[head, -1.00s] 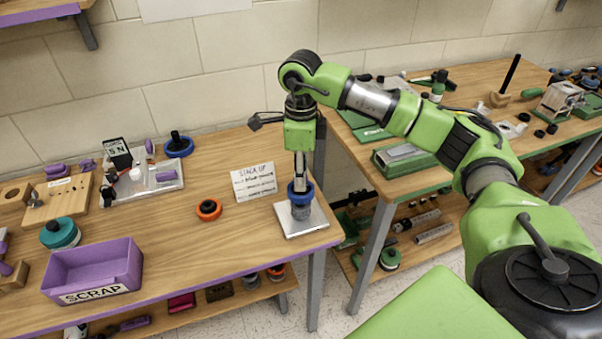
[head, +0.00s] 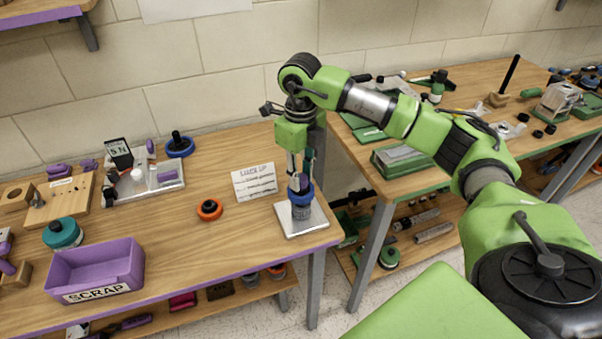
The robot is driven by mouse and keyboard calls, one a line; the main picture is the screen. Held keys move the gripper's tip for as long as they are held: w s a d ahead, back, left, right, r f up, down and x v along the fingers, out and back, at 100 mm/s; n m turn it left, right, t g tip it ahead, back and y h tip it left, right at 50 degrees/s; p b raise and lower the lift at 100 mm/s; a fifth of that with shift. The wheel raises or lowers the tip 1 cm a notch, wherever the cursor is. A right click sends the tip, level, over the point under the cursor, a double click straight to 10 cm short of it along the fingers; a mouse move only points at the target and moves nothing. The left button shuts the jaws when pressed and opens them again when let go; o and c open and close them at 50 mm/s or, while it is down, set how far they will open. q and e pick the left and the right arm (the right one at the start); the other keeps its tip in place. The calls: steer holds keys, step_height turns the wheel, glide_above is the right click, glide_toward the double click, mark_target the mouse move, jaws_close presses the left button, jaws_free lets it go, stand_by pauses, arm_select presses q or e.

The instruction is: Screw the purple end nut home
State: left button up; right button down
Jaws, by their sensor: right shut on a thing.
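My right gripper (head: 300,172) points straight down over the stack at the right front of the near bench. Its fingers are shut on the purple end nut (head: 303,182), of which only a little shows between them. Directly below is a blue ring (head: 301,198) on top of a grey cylindrical part (head: 301,212). These stand upright on a pale square plate (head: 308,230). The fingers hide where nut and stack meet, so I cannot tell how far down the nut sits. My left gripper is out of view.
A purple SCRAP bin (head: 96,268) stands at the front left. The bench's right edge is close to the plate. A second bench (head: 440,165) stands to the right.

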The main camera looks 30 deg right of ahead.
steer(key=shift+m, duration=0.9)
steer(key=m, duration=0.2)
steer(key=shift+m+p, duration=0.3)
steer(key=shift+p, duration=0.1)
steer(key=shift+m, duration=1)
steer(key=shift+m+p, duration=0.45)
steer(key=shift+m, duration=1.85)
